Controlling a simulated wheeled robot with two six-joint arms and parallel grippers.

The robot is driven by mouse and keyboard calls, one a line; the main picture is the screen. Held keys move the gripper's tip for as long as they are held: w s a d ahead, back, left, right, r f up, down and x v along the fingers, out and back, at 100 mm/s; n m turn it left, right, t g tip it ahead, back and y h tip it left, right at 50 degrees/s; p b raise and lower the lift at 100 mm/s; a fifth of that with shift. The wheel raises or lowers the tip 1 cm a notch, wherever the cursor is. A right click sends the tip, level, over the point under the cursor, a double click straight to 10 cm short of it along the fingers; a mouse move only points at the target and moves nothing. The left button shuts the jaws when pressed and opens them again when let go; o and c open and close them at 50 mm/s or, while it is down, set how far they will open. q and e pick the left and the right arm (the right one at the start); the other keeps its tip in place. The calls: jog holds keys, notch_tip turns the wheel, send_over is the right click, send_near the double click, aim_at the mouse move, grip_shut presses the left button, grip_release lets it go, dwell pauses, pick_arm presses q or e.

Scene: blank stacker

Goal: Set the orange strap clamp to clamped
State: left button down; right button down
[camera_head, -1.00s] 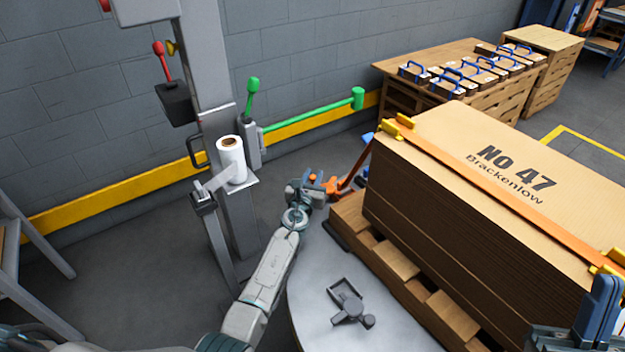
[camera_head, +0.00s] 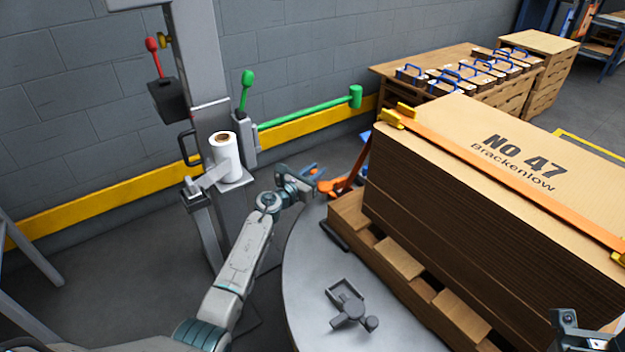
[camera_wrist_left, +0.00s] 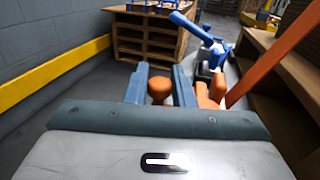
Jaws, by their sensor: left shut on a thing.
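The orange strap clamp (camera_head: 332,186) sits low at the left end of the stack, where an orange strap (camera_head: 355,165) comes down to it. In the left wrist view the clamp's orange body (camera_wrist_left: 210,96) is just right of my fingers, and a rounded orange handle end (camera_wrist_left: 159,88) is between them. My left gripper (camera_head: 312,171) is shut on this handle; its fingers also show in the left wrist view (camera_wrist_left: 159,86). Part of the clamp is hidden by the fingers. Part of my right gripper (camera_head: 572,322) shows at the lower right; its fingers are not clear.
The cardboard stack (camera_head: 400,185) stands on a wooden pallet (camera_head: 347,210) on a grey round plate (camera_head: 300,280). A grey tool (camera_head: 350,305) lies on the plate. A blue clamp lever (camera_wrist_left: 190,27) is beyond the orange clamp. A column with a white roll (camera_head: 226,160) stands left.

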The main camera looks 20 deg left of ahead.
pick_arm(q)
jog(key=shift+w+d+m+g+h+b, duration=0.1)
jog(key=shift+w+m+g+h+b, duration=0.15)
jog(key=shift+m+h+b, duration=0.35)
jog(key=c, duration=1.3)
grip_release()
jog(key=shift+s, duration=0.1)
jog(key=p+v, duration=0.2)
jog(key=v, duration=0.8)
jog(key=shift+s+a+p, duration=0.25)
jog(key=shift+p, duration=0.1)
